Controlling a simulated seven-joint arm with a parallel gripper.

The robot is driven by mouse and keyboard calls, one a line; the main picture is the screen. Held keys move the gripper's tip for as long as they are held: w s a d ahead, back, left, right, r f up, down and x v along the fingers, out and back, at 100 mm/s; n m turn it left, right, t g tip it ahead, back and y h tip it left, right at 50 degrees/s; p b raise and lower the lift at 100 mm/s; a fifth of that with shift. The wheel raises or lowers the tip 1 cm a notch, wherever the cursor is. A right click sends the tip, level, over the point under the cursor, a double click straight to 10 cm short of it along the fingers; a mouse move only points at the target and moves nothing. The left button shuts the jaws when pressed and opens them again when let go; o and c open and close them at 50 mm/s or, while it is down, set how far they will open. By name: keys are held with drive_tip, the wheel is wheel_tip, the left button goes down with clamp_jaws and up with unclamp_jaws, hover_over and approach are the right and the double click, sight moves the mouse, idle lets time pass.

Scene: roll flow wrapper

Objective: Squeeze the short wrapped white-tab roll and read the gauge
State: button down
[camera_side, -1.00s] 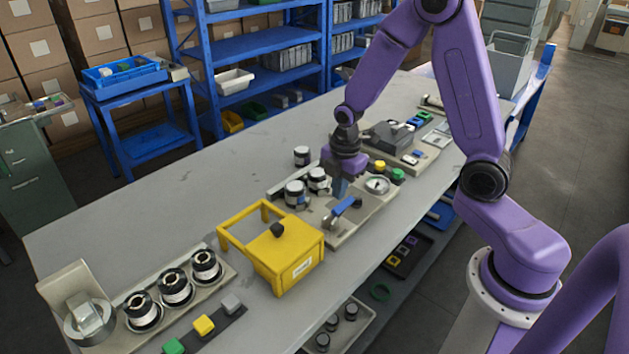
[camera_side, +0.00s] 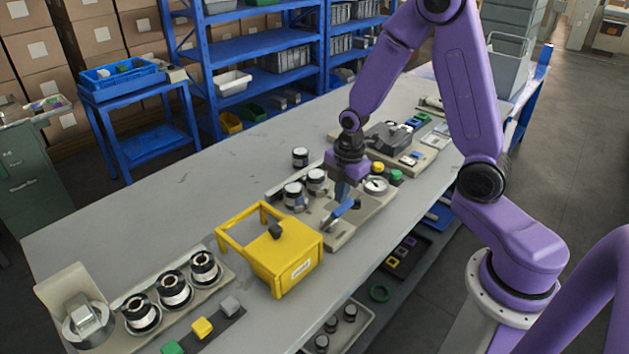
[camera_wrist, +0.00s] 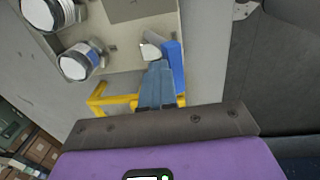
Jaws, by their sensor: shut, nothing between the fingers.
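My gripper (camera_side: 343,191) is shut and empty, pointing down over the beige squeeze fixture (camera_side: 357,222). In the wrist view its fingertips (camera_wrist: 157,72) are beside the blue lever (camera_wrist: 176,64); I cannot tell whether they touch. The lever (camera_side: 342,210) also shows in the side view. A round gauge (camera_side: 376,185) sits on the fixture, its reading too small to make out. Two white-and-black rolls, one (camera_side: 293,195) and another (camera_side: 316,181), stand left of my gripper. A third roll (camera_side: 300,157) stands behind them. I cannot tell which is the short white-tab one.
A yellow open-framed box (camera_side: 290,262) stands in front left of the fixture. Several rolls sit in a rack (camera_side: 150,312) at the near left. The table's left middle is clear.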

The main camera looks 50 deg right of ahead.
drive_tip(key=shift+s+g, duration=0.2)
drive_tip(key=shift+g, duration=0.1)
wheel_tip(320, 180, up, 12)
drive_tip(key=shift+s+f, duration=0.15)
drive_tip(key=shift+s, duration=0.2)
idle(0.4)
drive_tip(key=s+a+m, duration=0.2)
drive_tip(key=s+a, duration=0.2)
drive_tip(key=s, duration=0.7)
drive_tip(key=s+a+m, duration=0.3)
drive_tip(key=s+a, duration=0.1)
drive_tip(key=s, duration=0.7)
drive_tip(key=shift+s, duration=0.2)
idle(2.7)
